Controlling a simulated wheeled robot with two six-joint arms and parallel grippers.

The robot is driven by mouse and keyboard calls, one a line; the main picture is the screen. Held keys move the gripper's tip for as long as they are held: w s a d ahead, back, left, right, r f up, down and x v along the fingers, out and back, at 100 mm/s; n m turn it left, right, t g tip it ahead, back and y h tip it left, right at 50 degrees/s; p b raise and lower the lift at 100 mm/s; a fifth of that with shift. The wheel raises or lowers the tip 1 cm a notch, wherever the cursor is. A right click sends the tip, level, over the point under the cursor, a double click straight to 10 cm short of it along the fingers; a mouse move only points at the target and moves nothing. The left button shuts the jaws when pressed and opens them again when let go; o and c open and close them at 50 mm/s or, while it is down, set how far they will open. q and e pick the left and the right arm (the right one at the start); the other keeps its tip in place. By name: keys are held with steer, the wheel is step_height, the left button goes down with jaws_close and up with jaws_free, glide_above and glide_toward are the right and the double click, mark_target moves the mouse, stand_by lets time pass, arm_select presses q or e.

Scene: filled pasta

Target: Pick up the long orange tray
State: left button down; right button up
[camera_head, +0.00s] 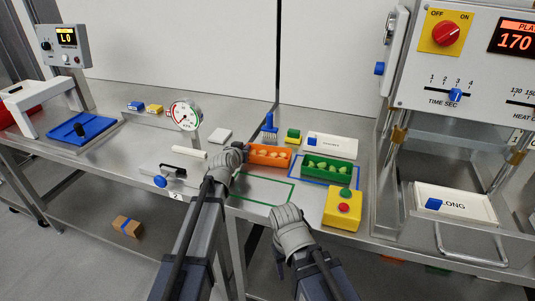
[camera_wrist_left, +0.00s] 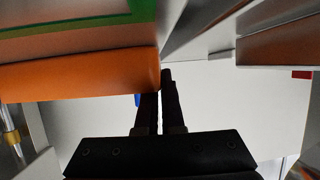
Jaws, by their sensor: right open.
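The long orange tray (camera_head: 270,155) sits on the steel counter in the head view, with several pale pasta pieces in it. My left gripper (camera_head: 242,150) is at its left end. In the left wrist view the fingers (camera_wrist_left: 160,100) are close together at the corner of the orange tray (camera_wrist_left: 80,75). One fingertip is hidden behind the orange wall and the other shows just past its end, so they look closed on the end wall. My right gripper (camera_head: 290,222) is open and empty, in front of the counter edge.
A green tray (camera_head: 327,168) with pasta stands to the right inside a blue outline. A yellow button box (camera_head: 343,207) is in front of it. A blue brush (camera_head: 270,127) is behind the orange tray. A green-outlined counter area (camera_head: 262,187) in front is clear.

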arm_select(q)
steer(key=shift+r, duration=0.1)
stand_by(0.3)
step_height(320, 180, up, 10)
steer(key=p, duration=1)
